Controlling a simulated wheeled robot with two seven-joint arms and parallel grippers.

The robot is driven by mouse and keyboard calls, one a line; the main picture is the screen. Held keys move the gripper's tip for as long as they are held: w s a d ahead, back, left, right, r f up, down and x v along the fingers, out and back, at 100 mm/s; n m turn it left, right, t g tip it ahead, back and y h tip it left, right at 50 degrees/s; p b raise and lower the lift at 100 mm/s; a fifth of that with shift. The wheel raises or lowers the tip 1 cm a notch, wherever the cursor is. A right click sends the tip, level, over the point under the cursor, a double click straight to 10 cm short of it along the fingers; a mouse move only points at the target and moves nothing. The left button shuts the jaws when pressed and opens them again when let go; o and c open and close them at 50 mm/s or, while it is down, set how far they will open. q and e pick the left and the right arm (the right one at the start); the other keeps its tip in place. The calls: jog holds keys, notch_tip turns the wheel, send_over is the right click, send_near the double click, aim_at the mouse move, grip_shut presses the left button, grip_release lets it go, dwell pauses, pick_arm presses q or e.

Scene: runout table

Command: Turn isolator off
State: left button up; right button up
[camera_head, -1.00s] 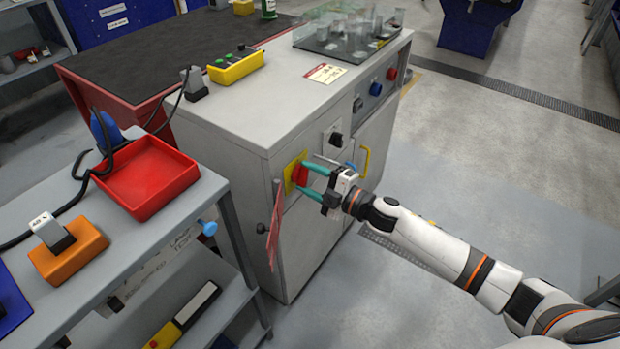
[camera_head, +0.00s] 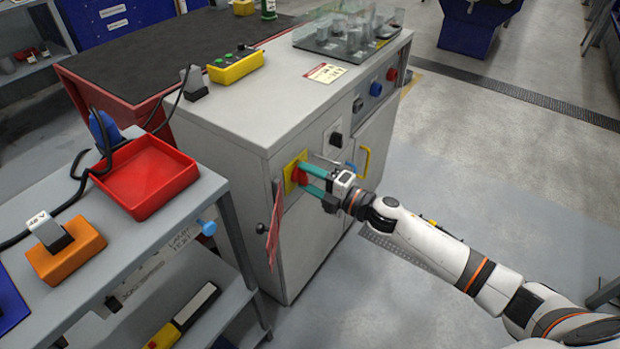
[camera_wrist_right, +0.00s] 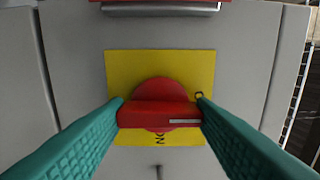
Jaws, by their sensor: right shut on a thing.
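The isolator is a red rotary handle (camera_wrist_right: 160,112) on a yellow plate (camera_wrist_right: 120,70), on the front of the grey cabinet. In the right wrist view its red bar lies level, with a white mark near its right end. "ON" shows on the plate below the handle, and part of another label shows at right. My right gripper (camera_wrist_right: 160,113) is shut on the red handle, a teal finger at each end of the bar. In the head view the right gripper (camera_head: 308,178) reaches the handle from the right. My left gripper is not in view.
The grey cabinet (camera_head: 240,120) has a black knob (camera_head: 336,139) and a yellow door handle (camera_head: 366,161) right of the isolator. A red tag (camera_head: 274,228) hangs at its left edge. A grey bench with a red tray (camera_head: 146,205) stands at left.

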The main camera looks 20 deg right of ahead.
jog(key=shift+f, duration=0.1)
jog(key=o, duration=0.8)
jog(key=shift+o, duration=0.9)
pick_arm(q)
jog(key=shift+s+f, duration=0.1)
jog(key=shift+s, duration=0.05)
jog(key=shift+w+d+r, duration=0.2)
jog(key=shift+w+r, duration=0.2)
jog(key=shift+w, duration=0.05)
pick_arm(e)
jog(key=v, duration=1.2)
